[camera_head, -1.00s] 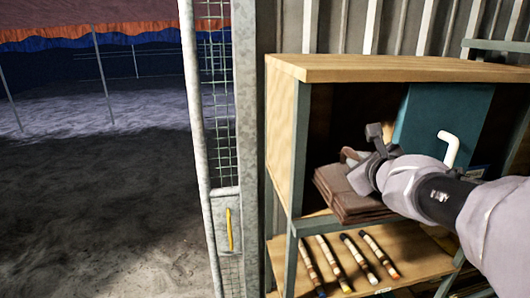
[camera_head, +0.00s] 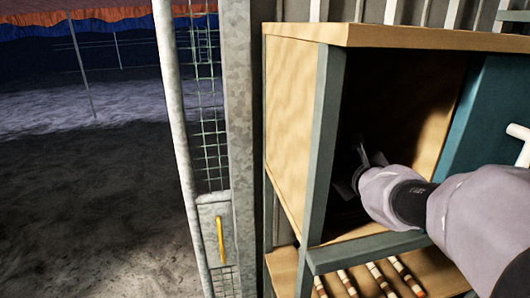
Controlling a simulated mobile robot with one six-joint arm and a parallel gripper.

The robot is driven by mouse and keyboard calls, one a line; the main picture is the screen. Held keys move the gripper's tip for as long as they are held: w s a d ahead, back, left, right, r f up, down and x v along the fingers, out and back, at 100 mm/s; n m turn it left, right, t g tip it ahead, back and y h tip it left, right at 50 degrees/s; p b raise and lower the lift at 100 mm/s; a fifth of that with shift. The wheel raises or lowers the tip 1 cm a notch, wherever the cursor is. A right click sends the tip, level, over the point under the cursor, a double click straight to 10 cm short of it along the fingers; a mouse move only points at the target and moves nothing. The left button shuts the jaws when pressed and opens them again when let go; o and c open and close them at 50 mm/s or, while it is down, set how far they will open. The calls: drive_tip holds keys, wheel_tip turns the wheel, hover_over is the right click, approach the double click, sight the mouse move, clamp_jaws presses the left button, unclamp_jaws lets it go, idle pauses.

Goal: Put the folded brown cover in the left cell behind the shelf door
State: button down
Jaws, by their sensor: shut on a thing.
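The left cell (camera_head: 410,85) of the wooden shelf is open and dark inside. A teal door panel (camera_head: 490,110) with a white handle (camera_head: 520,146) stands to the right of the opening. My gripper (camera_head: 358,170) is inside the left cell, in its shadowed lower part, shut on the folded brown cover. The cover itself cannot be made out now; the dark and my own wrist hide it. Whether it touches the cell floor cannot be told.
A teal-grey upright post (camera_head: 325,130) and a lower front rail (camera_head: 365,252) edge the cell. Several banded sticks (camera_head: 378,278) lie on the shelf below. A metal mesh gate (camera_head: 205,110) with a yellow handle (camera_head: 220,240) stands left.

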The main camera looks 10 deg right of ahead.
drive_tip(key=shift+s+r, duration=0.15)
drive_tip(key=shift+s, duration=0.2)
drive_tip(key=shift+f, duration=0.2)
drive_tip(key=c, duration=1.4)
unclamp_jaws()
drive_tip(key=shift+w, duration=0.25)
drive_tip(key=shift+o, duration=0.2)
drive_tip(key=shift+s, duration=0.1)
drive_tip(key=shift+r, duration=0.1)
drive_tip(key=shift+s+r, duration=0.1)
drive_tip(key=shift+r, duration=0.1)
drive_tip(key=p+v, duration=0.3)
drive_tip(key=v, duration=0.8)
drive_tip(key=shift+d+r, duration=0.1)
drive_tip(key=shift+r, duration=0.05)
drive_tip(key=shift+s, duration=0.35)
